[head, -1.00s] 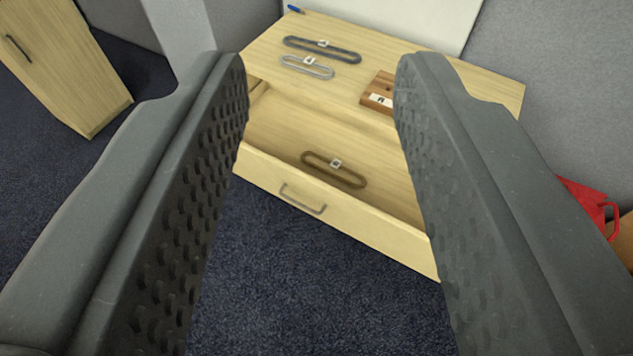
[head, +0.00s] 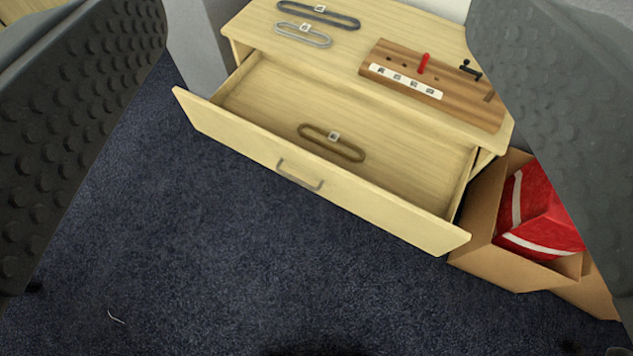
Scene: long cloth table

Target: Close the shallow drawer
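The shallow drawer (head: 320,178) is pulled out of a light wooden cabinet (head: 400,30). Its front panel has a grey bar handle (head: 300,175). A brown looped belt (head: 332,142) with a pale buckle lies inside the drawer. My gripper (head: 318,35) is open and empty, its two dark studded fingers spread wide at the left and right edges of the view. The fingers appear apart from the drawer. The fingertips lie at the top of the view and hide part of the cabinet's right side.
On the cabinet top lie a dark belt (head: 318,15), a grey belt (head: 303,35) and a wooden peg board (head: 432,82). A cardboard box (head: 490,250) with red striped cloth (head: 540,215) stands right of the drawer.

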